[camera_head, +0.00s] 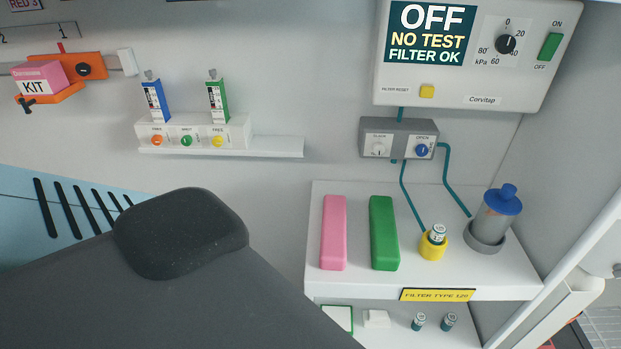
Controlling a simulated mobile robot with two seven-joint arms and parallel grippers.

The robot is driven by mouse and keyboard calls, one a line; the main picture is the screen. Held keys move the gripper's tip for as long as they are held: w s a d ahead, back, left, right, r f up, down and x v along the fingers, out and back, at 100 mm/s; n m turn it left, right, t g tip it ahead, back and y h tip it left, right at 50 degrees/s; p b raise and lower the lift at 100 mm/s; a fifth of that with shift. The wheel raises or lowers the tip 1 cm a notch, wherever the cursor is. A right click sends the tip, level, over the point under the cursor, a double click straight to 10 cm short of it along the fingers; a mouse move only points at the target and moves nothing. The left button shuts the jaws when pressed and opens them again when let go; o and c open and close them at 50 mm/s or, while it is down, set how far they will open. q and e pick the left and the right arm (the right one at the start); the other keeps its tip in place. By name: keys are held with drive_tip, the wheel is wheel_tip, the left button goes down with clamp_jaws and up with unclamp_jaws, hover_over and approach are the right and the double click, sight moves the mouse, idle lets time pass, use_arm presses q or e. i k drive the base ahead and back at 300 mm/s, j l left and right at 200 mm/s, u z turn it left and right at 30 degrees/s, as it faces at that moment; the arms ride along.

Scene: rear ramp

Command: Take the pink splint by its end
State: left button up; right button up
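The pink splint (334,232) is a flat, long pink bar. It lies on the left part of the white shelf top (440,277), with its length running from the wall toward the front edge. A green bar of similar shape (384,233) lies to its right, with a gap between them. Nothing covers the pink splint. Neither of my grippers shows in the head view.
Right of the green bar stand a yellow holder (432,246) with a small vial and a blue-capped canister (496,215). Teal tubes hang from a grey valve box (399,139). A dark padded headrest (183,232) lies to the left. Small items sit on a lower shelf.

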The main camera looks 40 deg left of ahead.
sight(332, 257)
drive_tip(key=i+l+u, duration=0.2)
drive_tip(key=u, duration=0.25)
drive_tip(key=i+l+u, duration=0.15)
drive_tip(key=l+u, duration=0.35)
drive_tip(key=i+l+u, duration=0.1)
drive_tip(key=l+u, duration=0.2)
drive_tip(key=l, duration=0.15)
drive_tip(key=l+u, duration=0.25)
drive_tip(key=l, duration=0.2)
